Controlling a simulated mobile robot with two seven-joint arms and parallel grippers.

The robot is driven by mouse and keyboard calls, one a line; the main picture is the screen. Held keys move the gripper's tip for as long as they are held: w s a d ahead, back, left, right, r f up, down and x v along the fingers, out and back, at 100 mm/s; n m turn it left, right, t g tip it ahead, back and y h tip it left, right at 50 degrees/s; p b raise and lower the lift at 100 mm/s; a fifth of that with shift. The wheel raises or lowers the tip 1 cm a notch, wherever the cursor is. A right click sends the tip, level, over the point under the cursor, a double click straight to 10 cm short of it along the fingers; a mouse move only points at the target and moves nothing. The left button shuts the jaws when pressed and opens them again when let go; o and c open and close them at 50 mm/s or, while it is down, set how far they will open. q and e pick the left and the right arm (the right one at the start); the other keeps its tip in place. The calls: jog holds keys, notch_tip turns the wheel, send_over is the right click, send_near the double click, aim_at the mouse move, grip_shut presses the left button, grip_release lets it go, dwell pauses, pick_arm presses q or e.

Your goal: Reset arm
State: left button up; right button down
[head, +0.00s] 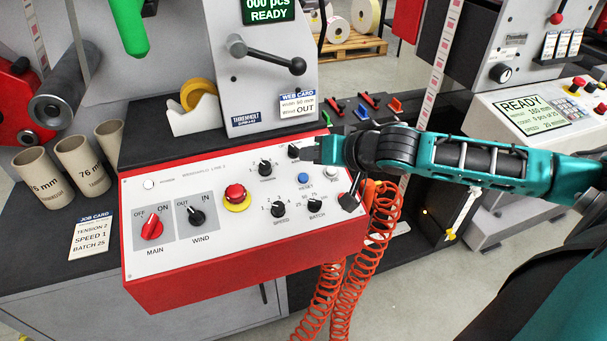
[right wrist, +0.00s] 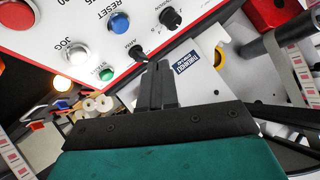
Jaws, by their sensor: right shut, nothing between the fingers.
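My right gripper (head: 319,150) is over the back right of the white control panel (head: 150,205), its fingers shut and empty. In the right wrist view its fingertips (right wrist: 158,68) lie close together beside a small black knob labelled ARM (right wrist: 139,53). In the head view this knob (head: 294,151) is just left of the fingers. I cannot tell whether they touch. The blue RESET button (head: 303,178) is nearer the panel's front, and it also shows in the right wrist view (right wrist: 120,22). My left gripper is not in view.
A red stop button (head: 235,194), a red MAIN knob (head: 151,229) and several black knobs sit on the panel. A black crank lever (head: 268,55) sticks out above. An orange coiled cable (head: 340,290) hangs at the panel's right. Cardboard cores (head: 82,165) stand left.

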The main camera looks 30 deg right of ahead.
dwell(0.7)
jog(key=s+a+f+n, duration=0.1)
jog(key=s+a+f, duration=0.1)
jog(key=a, duration=0.1)
jog(key=s+a+f+n+g, duration=0.1)
jog(key=s+a+f, duration=0.1)
jog(key=s+f, duration=0.1)
jog(key=shift+s+a+f+g, duration=0.2)
jog(key=shift+a+f+g, duration=0.1)
jog(key=shift+a+f, duration=0.1)
jog(key=s+a+f+n+g+h, duration=0.2)
jog(key=s+f+g, duration=0.1)
jog(key=s, duration=0.6)
jog(key=s+a+f+n+g+h, duration=0.1)
jog(key=s+a+f+n+g, duration=0.15)
jog(key=s, duration=0.75)
jog(key=w+a+f+t+y, duration=0.1)
jog(key=w+a+f+t, duration=0.1)
jog(key=w+f+t, duration=0.4)
jog(key=shift+w+a+f+y, duration=0.25)
jog(key=shift+w+f+y, duration=0.15)
jog(key=shift+w+f, duration=0.8)
jog(key=shift+s+f+t, duration=0.15)
jog(key=shift+t, duration=0.1)
